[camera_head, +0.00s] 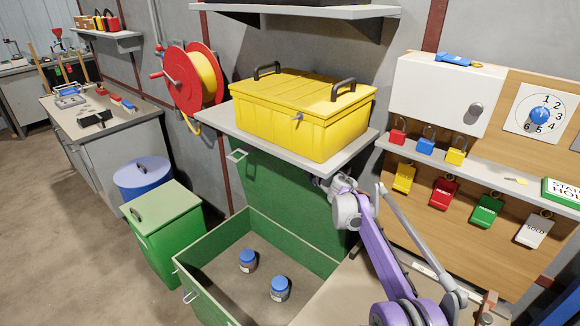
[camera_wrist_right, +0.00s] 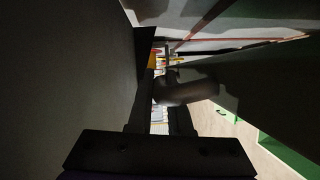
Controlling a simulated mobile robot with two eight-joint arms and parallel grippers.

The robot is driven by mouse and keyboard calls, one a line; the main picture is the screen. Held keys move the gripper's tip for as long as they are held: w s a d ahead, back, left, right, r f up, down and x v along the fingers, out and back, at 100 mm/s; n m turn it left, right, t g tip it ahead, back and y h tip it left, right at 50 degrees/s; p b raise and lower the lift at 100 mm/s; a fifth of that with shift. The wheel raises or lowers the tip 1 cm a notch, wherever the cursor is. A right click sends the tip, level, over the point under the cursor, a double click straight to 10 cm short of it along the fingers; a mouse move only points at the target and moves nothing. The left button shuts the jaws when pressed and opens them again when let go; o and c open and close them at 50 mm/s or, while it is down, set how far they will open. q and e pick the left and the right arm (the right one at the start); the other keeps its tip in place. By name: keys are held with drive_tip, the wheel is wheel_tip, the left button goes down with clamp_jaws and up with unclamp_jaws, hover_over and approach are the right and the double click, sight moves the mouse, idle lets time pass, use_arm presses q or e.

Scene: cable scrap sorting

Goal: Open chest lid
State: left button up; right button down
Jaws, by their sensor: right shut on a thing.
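The green chest (camera_head: 215,297) stands open on the floor in the lower middle of the head view. Its green lid (camera_head: 280,200) is raised steeply behind the box, its upper part below the shelf. In the dark right wrist view the fingers (camera_wrist_right: 160,110) are around a rounded grey bar (camera_wrist_right: 187,92), which looks like a lid handle. My left gripper is not in view.
Two blue-capped jars (camera_head: 247,260) lie inside the chest. A yellow toolbox (camera_head: 300,115) sits on the grey shelf (camera_head: 225,130) above the lid. A green bin (camera_head: 165,225) and a blue bin (camera_head: 143,178) stand left. A padlock board (camera_head: 450,240) is at right.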

drive_tip(key=shift+m, duration=0.5)
drive_tip(key=shift+w+d+r+p, duration=0.1)
drive_tip(key=shift+w+d+p, duration=0.2)
drive_tip(key=shift+w+d, duration=0.55)
drive_tip(key=shift+w+d+r+p, duration=0.1)
drive_tip(key=shift+w+d+p, duration=0.2)
drive_tip(key=shift+w+d, duration=0.5)
drive_tip(key=shift+w+a, duration=0.2)
drive_tip(key=shift+a, duration=0.05)
drive_tip(key=c, duration=1.1)
unclamp_jaws()
drive_tip(key=shift+s+d, duration=0.1)
drive_tip(key=b+v, duration=0.3)
drive_tip(key=v, duration=0.7)
drive_tip(key=shift+s+d+r, duration=0.15)
drive_tip(key=shift+s+r, duration=0.05)
drive_tip(key=shift+s, duration=0.05)
